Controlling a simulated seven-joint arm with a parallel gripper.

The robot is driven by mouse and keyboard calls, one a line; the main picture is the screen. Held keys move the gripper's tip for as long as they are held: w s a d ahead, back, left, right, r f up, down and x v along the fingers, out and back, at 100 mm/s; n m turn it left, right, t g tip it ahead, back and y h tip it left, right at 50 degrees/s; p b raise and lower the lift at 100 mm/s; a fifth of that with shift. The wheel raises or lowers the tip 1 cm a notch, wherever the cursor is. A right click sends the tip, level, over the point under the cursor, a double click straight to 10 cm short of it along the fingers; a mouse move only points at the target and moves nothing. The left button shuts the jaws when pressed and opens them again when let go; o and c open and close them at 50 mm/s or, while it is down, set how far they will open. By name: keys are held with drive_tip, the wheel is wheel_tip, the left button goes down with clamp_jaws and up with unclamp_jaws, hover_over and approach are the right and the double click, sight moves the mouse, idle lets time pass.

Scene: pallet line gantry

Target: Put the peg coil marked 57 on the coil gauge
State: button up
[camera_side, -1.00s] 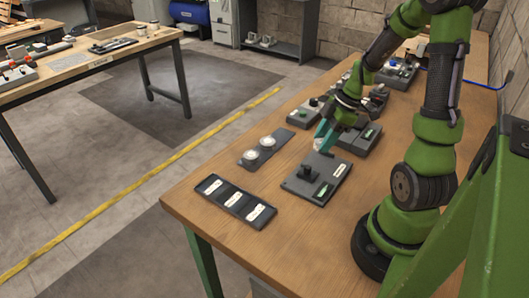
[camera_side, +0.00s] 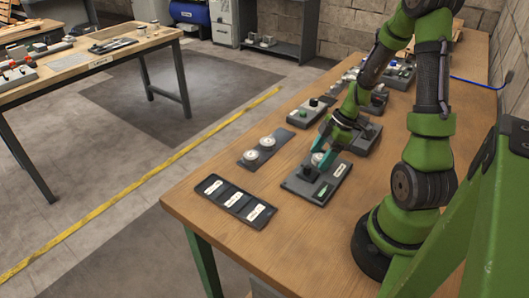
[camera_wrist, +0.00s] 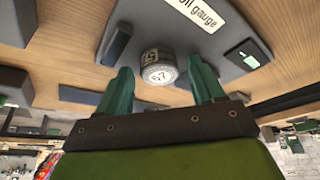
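In the side view, my gripper (camera_side: 321,155) is low over the gauge's far edge.
A tray with white labels (camera_side: 236,201) lies front left.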

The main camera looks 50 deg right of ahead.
drive_tip(key=v, duration=1.2)
drive_tip(key=a+r+m+t, duration=0.1)
drive_tip(key=a+r+m, duration=0.3)
drive_tip(key=a, duration=0.3)
drive_tip(key=a+r+m+t, duration=0.1)
drive_tip(key=a+r+m, duration=0.2)
drive_tip(key=a, duration=0.5)
drive_tip(key=a+r+m+t+h, duration=0.1)
drive_tip(key=a+r+m+t, duration=0.1)
drive_tip(key=a+r+m, duration=0.2)
drive_tip(key=a+m, duration=0.2)
drive_tip(key=a, duration=0.2)
drive_tip(key=shift+w+r, duration=0.3)
drive_tip(key=shift+w, duration=0.05)
drive_tip(key=shift+a, duration=0.1)
drive_tip(key=shift+c, duration=0.3)
